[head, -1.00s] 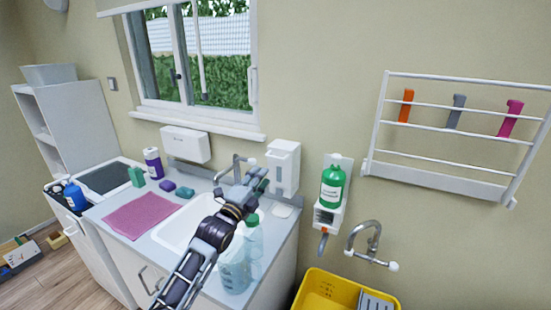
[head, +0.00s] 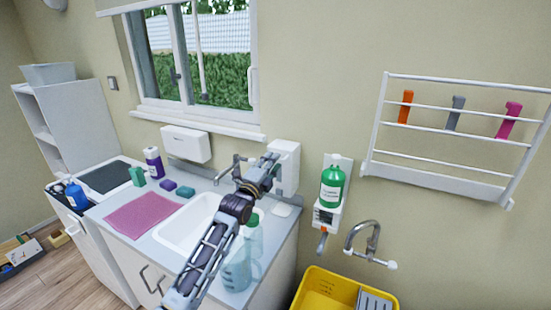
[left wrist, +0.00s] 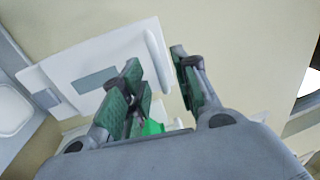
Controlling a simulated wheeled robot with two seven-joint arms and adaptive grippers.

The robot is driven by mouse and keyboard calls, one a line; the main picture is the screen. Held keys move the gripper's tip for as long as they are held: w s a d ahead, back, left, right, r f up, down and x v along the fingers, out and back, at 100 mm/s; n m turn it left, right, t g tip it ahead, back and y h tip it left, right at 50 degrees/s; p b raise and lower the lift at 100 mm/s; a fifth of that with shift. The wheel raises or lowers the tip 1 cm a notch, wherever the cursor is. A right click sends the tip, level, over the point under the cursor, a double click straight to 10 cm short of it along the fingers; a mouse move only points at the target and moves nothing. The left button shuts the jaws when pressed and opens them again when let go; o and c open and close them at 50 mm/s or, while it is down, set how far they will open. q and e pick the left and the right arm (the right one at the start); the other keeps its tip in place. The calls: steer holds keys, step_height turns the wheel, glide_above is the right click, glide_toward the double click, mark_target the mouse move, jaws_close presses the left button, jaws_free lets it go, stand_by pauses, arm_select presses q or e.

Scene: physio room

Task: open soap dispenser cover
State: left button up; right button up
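The soap dispenser is a white box (head: 286,160) on the wall, right of the sink tap. Its left and lower parts are partly hidden by my left gripper (head: 264,166). In the left wrist view a white panel with a grey window, apparently the dispenser front (left wrist: 75,68), fills the upper left. A raised white lip (left wrist: 155,48) stands at its right side. My left gripper (left wrist: 160,66) has its two green-padded fingers apart, one over the panel and one right of the lip. I cannot tell whether they touch it. My right gripper is not in view.
A clear bottle (head: 237,268) stands under my left arm on the sink counter. A green bottle (head: 332,183) sits in a wall holder to the right. A wall tap (head: 366,240) and yellow crate (head: 322,283) are lower right. A wall rack (head: 448,183) hangs at right.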

arm_select(q)
steer(key=shift+x, duration=1.6)
jaws_close()
